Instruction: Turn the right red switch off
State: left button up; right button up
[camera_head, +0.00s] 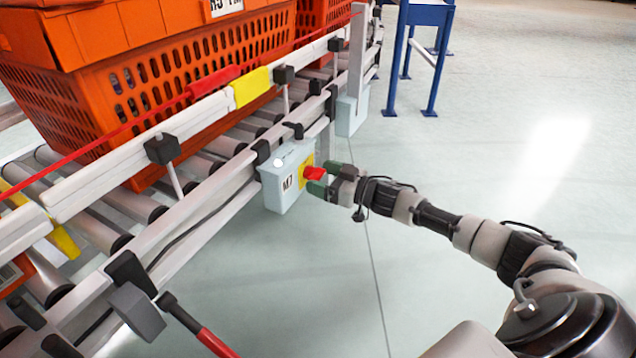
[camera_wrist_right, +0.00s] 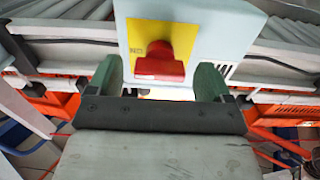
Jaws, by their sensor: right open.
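A red switch (camera_head: 314,173) sits on a yellow plate (camera_head: 304,172) on the side of a light grey box (camera_head: 284,180) labelled "M7". In the wrist view the red switch (camera_wrist_right: 160,62) is on its yellow plate (camera_wrist_right: 150,34), with letters that look like "ON" at its left. My right gripper (camera_head: 322,180) is open at the switch. Its green fingers (camera_wrist_right: 160,84) stand on either side of the red switch, with gaps at both sides. I cannot tell if a finger touches the box. My left gripper is not in view.
The box is fixed to a roller conveyor (camera_head: 205,185) carrying orange totes (camera_head: 150,85). A red cord (camera_head: 130,128) runs along its rail. Another grey box (camera_head: 351,112) hangs farther along. A blue stand (camera_head: 425,18) is behind. The floor at right is clear.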

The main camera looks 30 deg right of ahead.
jog(key=shift+x, duration=0.8)
jog(key=c, duration=0.9)
